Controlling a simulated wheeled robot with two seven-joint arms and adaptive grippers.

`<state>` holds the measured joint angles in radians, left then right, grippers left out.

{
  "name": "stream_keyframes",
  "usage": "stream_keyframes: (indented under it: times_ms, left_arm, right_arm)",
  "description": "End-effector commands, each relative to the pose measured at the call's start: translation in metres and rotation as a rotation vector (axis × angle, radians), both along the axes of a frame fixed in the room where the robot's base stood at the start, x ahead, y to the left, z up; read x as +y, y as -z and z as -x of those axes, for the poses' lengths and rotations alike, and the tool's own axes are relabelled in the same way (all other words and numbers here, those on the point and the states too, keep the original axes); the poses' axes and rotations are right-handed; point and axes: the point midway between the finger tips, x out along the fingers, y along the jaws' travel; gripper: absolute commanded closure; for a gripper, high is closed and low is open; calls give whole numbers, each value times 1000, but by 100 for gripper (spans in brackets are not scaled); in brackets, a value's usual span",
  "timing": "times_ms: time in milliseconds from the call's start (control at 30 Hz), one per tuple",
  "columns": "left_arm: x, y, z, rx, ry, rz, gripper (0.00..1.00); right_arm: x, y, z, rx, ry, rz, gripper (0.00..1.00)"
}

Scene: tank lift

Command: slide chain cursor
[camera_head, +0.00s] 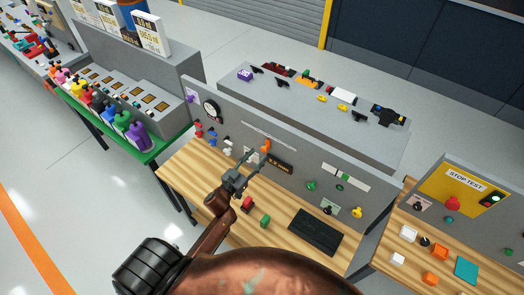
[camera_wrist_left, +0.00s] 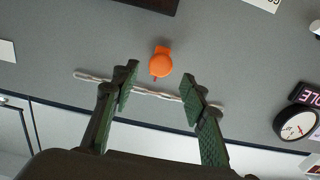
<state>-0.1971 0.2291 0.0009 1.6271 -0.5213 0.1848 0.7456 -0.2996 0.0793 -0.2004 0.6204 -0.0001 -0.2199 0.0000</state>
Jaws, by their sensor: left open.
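The orange cursor (camera_head: 266,145) sits on the upright grey panel (camera_head: 328,168), by a thin pale chain (camera_head: 254,133) that runs along the panel. In the left wrist view the cursor (camera_wrist_left: 161,65) is a rounded orange knob beside the twisted chain (camera_wrist_left: 152,92). My left gripper (camera_head: 256,160) is open in front of the panel. In the left wrist view its two green-padded fingers (camera_wrist_left: 160,75) stand on either side of the cursor's line, with the cursor between and slightly beyond the tips. No contact is visible. My right gripper is not in view.
A dark display (camera_head: 280,164) is close beside the gripper on the panel. Gauge (camera_head: 211,109), coloured knobs and switches share the panel. A black keyboard (camera_head: 315,232), red block (camera_head: 247,203) and green block (camera_head: 265,221) lie on the wooden bench below. A stop-test station (camera_head: 462,190) stands at right.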

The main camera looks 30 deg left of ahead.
Motion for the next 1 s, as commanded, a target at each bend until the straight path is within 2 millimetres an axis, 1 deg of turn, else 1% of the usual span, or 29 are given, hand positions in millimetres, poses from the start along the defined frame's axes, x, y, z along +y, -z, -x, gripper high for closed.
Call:
stream_keyframes:
  times_ms: [33,100,200,300,433,667,1000]
  left_arm:
    - [-1,-2,-10,-1,0,0,60]
    - [-2,-2,-20,-1,0,0,60]
    - [-3,-1,-32,0,0,1,60]
    - [-3,-1,-40,0,-1,1,60]
    - [-4,0,-45,0,-1,1,60]
    - [-4,0,-45,1,-1,0,60]
    - [-4,0,-44,1,-1,0,84]
  right_arm:
    - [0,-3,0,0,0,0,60]
    - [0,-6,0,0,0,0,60]
    - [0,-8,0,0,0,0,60]
    - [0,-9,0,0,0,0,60]
    - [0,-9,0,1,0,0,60]
    - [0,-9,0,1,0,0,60]
    - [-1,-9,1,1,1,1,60]
